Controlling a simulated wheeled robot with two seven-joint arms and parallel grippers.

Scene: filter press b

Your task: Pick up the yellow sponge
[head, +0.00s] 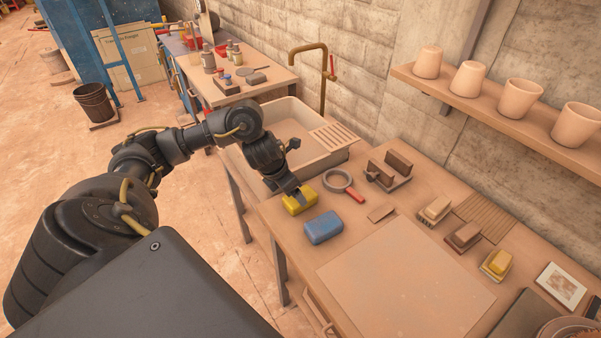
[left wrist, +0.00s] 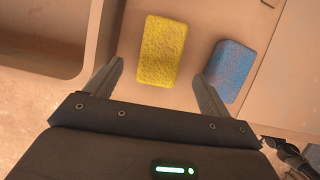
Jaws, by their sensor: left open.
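The yellow sponge (head: 299,203) lies flat on the wooden counter, near its left edge and just in front of the sink. It also shows in the left wrist view (left wrist: 162,50), ahead of and between the two fingers. My left gripper (head: 296,193) is right at the sponge in the head view, pointing down at it. In the left wrist view my left gripper (left wrist: 158,82) has its fingers spread wide, with nothing held between them. The fingertips partly cover the sponge in the head view. My right gripper is in neither view.
A blue sponge (head: 323,227) lies close to the yellow one, by the right finger in the left wrist view (left wrist: 232,68). A sink (head: 335,157), a red-handled strainer (head: 338,180) and a dark block holder (head: 388,178) stand nearby. A pale board (head: 405,279) lies flat to the right.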

